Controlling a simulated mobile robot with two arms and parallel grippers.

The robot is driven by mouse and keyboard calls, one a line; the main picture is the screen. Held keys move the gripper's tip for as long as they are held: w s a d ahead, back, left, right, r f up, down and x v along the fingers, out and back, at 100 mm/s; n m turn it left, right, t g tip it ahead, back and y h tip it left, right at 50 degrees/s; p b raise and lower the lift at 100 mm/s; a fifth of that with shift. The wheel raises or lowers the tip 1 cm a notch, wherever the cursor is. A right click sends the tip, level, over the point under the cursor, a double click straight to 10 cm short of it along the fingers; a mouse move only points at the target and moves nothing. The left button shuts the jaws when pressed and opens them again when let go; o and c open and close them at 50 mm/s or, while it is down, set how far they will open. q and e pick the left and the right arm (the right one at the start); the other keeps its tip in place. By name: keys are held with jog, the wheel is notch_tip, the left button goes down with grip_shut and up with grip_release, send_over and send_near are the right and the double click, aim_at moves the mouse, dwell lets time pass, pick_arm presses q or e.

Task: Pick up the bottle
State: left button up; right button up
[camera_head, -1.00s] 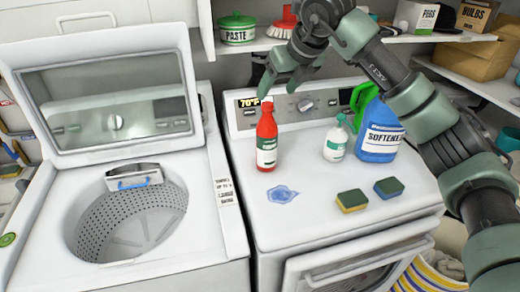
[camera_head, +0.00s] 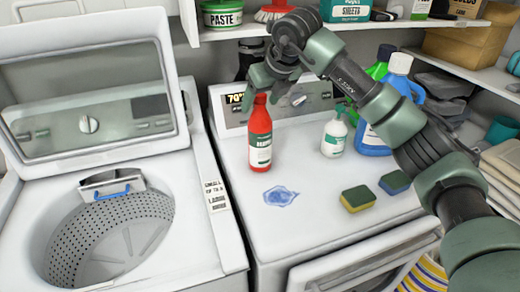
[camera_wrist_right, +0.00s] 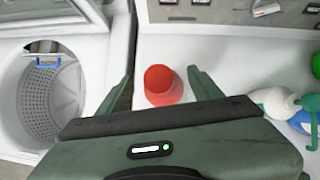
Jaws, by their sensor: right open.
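A red bottle (camera_head: 260,135) with a white and green label stands upright on the white dryer top, left of its middle. My right gripper (camera_head: 263,90) is above it, its fingers close to the bottle's top. In the right wrist view, the red bottle (camera_wrist_right: 162,84) shows from above between the two spread fingers of the right gripper (camera_wrist_right: 161,92), with a gap on each side. The right gripper is open and empty. My left gripper is not in view.
A small white spray bottle (camera_head: 334,137) and a blue jug (camera_head: 371,138) stand to the right, the jug partly behind my arm. Two sponges (camera_head: 357,199) (camera_head: 395,182) and a blue puddle (camera_head: 280,196) lie in front. The washer (camera_head: 222,255) is open at left. A shelf (camera_head: 225,34) runs above.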

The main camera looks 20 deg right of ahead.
aim_at(257, 112)
jog(key=p+x, duration=0.1)
jog(key=x, duration=0.3)
jog(key=shift+w+f, duration=0.1)
jog(key=shift+f, duration=0.15)
grip_shut()
jog(key=shift+s+f, duration=0.2)
jog(key=shift+f, duration=0.05)
dwell(0.8)
jog(key=shift+r, duration=0.1)
